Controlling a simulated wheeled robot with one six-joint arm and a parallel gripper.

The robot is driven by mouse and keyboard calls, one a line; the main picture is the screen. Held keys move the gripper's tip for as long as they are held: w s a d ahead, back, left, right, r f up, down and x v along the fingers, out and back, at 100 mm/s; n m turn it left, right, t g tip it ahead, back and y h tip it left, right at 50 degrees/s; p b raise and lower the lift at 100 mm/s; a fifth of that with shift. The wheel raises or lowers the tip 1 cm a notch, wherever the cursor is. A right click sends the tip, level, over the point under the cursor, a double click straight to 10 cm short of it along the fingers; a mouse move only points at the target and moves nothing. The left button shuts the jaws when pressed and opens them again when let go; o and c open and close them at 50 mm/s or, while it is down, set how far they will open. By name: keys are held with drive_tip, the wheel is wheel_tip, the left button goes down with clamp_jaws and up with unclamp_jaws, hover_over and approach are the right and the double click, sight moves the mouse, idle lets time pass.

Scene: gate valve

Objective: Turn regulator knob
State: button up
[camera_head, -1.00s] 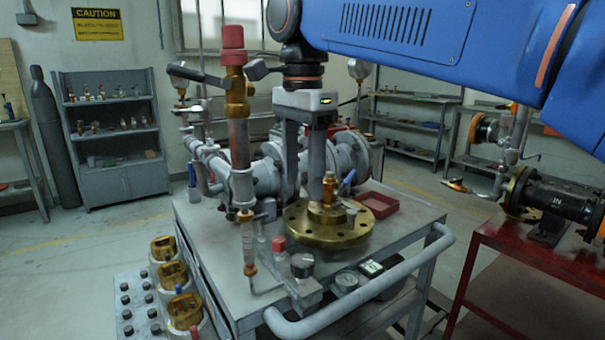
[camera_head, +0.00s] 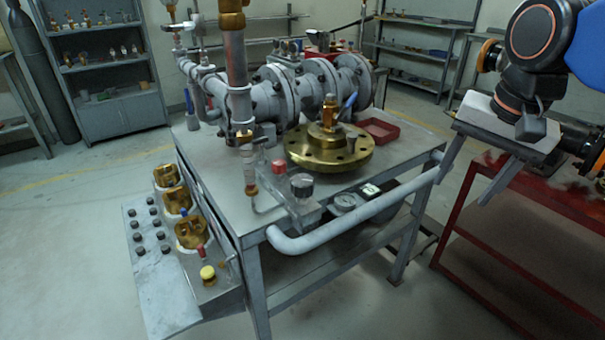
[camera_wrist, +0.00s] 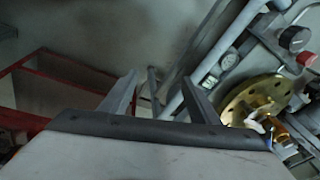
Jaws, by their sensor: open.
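The regulator knob appears to be the black round knob (camera_head: 302,186) on a grey block at the front of the cart, beside a red knob (camera_head: 279,167). In the wrist view the black knob (camera_wrist: 294,38) shows at the upper right, with the red knob (camera_wrist: 305,59) below it. My gripper (camera_head: 466,182) is open and empty, pointing down at the right of the cart, well apart from the knobs. In the wrist view my gripper's fingers (camera_wrist: 160,98) are spread with nothing between them.
A brass flange (camera_head: 330,158) and grey pipework (camera_head: 265,100) stand on the cart. The cart's grey handle (camera_head: 350,215) runs along its front near a gauge (camera_head: 344,202). A red table (camera_head: 525,225) stands right. A panel with brass valves (camera_head: 190,232) is at the left.

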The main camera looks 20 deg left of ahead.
drive_tip(key=s+d+f+n+t, duration=0.1)
drive_tip(key=s+d+f+n, duration=0.3)
drive_tip(key=d+f, duration=0.45)
wheel_tip(320, 180, up, 21)
drive_tip(key=n+g+h, duration=0.1)
drive_tip(key=n+g, duration=0.2)
drive_tip(key=n, duration=1.7)
hover_over(302, 180)
wheel_tip(302, 180, down, 17)
drive_tip(key=shift+w, duration=0.1)
